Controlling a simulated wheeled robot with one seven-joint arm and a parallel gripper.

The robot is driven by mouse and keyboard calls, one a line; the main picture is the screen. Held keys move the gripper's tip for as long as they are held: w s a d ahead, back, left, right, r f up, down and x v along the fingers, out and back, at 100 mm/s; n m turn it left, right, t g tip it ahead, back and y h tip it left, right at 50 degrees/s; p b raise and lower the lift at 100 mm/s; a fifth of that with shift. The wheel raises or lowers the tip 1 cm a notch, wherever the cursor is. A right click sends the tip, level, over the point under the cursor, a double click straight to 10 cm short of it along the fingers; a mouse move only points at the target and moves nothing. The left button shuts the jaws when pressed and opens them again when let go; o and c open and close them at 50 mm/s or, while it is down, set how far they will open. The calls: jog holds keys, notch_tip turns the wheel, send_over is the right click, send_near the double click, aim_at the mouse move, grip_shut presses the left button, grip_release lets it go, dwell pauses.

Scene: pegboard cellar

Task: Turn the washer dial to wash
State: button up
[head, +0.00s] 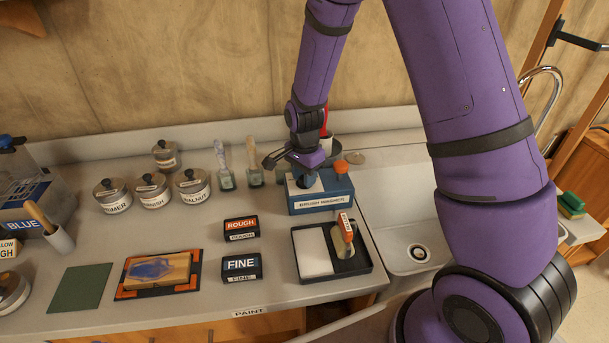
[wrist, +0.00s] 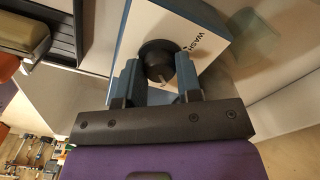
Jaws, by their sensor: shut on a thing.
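The brush washer (head: 322,204) is a blue box with a pale top at the right end of the counter. Its lettered front faces the room. In the wrist view its white top panel (wrist: 213,22) carries the printed word WASH, to the upper right of a round black dial (wrist: 157,62). My gripper (wrist: 158,76) is shut on the dial, one blue-grey finger on each side. A small pale mark shows on the dial near its lower edge, away from WASH. The head view shows my gripper (head: 306,182) over the box from above, hiding most of the dial.
A black tray (head: 350,273) with a white pad and a red-handled tool lies in front of the washer. ROUGH (head: 241,227) and FINE (head: 242,267) blocks stand left. Brushes (head: 254,165) and metal tins (head: 154,191) stand behind left. A sink (head: 418,252) is right.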

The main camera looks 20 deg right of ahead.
jog(key=n, duration=0.9)
jog(key=shift+n, duration=0.4)
jog(key=n, duration=1)
jog(key=o, duration=0.9)
jog(key=shift+o, duration=0.2)
jog(key=shift+r, duration=0.1)
notch_tip(320, 180, up, 11)
jog(key=shift+f, duration=0.2)
